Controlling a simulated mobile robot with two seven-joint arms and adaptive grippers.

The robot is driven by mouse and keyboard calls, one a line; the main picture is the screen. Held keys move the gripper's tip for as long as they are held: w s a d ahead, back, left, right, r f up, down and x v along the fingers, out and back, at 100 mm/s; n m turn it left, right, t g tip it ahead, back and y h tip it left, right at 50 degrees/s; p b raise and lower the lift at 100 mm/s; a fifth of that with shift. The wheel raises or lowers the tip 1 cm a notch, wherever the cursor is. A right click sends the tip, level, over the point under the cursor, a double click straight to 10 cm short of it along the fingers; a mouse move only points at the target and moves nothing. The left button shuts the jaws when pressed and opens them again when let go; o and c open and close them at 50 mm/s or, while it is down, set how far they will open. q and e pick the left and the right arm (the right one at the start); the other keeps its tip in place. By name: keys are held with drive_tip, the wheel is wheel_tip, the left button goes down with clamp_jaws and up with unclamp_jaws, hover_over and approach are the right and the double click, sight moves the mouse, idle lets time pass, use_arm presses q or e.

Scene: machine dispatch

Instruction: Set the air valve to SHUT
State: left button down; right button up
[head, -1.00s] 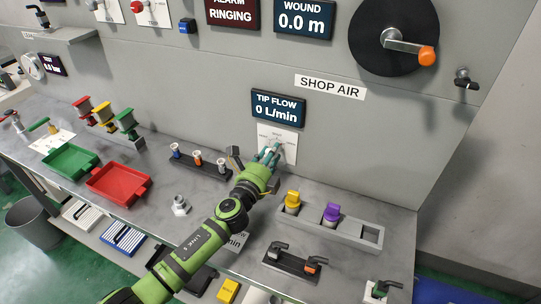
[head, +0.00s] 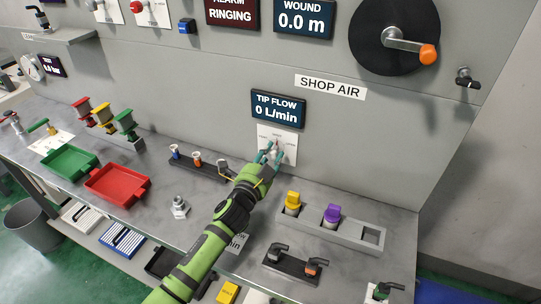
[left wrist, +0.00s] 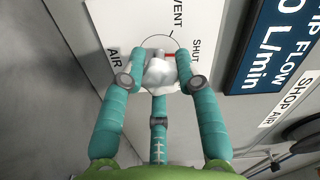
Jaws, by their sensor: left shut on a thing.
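The air valve has a pale grey knob on a white plate (head: 290,136) under the TIP FLOW display. In the left wrist view the knob (left wrist: 160,72) sits inside a dial circle, with AIR at left, VENT at top and SHUT at right. A short red mark (left wrist: 169,55) on the knob points right, towards the SHUT side. My left gripper (head: 270,153) is shut on the knob. Its teal fingers (left wrist: 157,82) are on both sides of it and partly hide it. My right gripper is not in view.
The TIP FLOW display (head: 278,109) reads 0 L/min. A rack with small fittings (head: 197,163) stands left of my left gripper. A grey holder (head: 350,234) with a yellow and a purple piece stands to the right. A loose bolt-like part (head: 180,207) lies on the bench.

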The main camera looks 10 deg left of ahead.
use_arm(q)
drive_tip(key=shift+r+n, duration=0.1)
drive_tip(key=shift+n, duration=0.4)
drive_tip(key=c, duration=0.9)
unclamp_jaws()
drive_tip(key=shift+w, duration=0.1)
drive_tip(key=s+a, duration=0.2)
drive_tip(key=s, duration=1)
drive_tip(key=shift+a, duration=0.15)
drive_tip(key=shift+w, duration=0.1)
